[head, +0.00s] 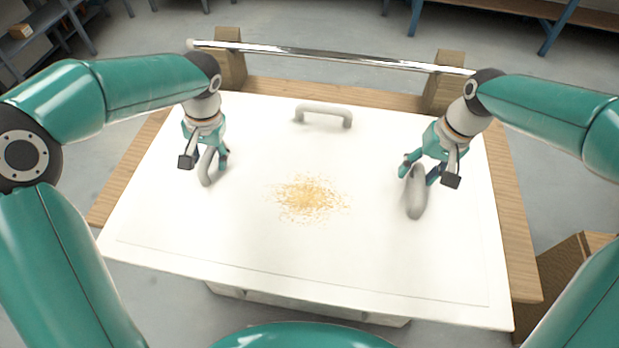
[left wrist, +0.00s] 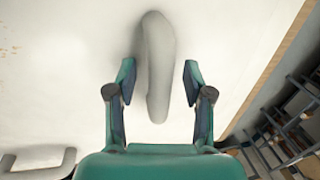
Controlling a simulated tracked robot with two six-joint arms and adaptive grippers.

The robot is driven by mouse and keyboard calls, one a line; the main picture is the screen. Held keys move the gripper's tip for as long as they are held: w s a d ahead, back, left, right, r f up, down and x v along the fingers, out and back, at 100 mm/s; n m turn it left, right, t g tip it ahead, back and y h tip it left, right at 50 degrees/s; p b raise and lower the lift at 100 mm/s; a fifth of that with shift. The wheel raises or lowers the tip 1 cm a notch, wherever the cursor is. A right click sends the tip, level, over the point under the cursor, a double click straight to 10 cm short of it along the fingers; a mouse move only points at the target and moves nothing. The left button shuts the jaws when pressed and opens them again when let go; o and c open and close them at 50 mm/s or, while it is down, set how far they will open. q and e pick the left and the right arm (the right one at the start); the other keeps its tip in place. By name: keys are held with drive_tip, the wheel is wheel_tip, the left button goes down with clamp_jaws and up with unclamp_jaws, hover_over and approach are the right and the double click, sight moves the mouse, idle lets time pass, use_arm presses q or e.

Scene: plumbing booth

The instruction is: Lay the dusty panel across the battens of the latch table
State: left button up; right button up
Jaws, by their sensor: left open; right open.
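The dusty panel (head: 250,240) is a large white board with a patch of yellow-brown dust (head: 308,197) near its middle. It lies over a wooden table (head: 513,225), and its near edge reaches past the wood. It has a grey handle at the left (head: 206,166), one at the right (head: 416,192) and one at the far edge (head: 323,113). My left gripper (head: 207,158) is open at the left handle; in the left wrist view the handle (left wrist: 157,65) lies between the parted fingers. My right gripper (head: 420,172) is open at the right handle. The battens are hidden.
A shiny metal bar (head: 330,57) rests across two wooden blocks, left (head: 230,65) and right (head: 445,90), behind the panel. A cardboard box (head: 575,265) stands at the lower right. Blue-legged benches (head: 560,25) stand at the back. Grey floor lies around the table.

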use_arm(q)
clamp_jaws()
use_arm(e)
clamp_jaws()
drive_tip(key=shift+w+r, duration=0.1)
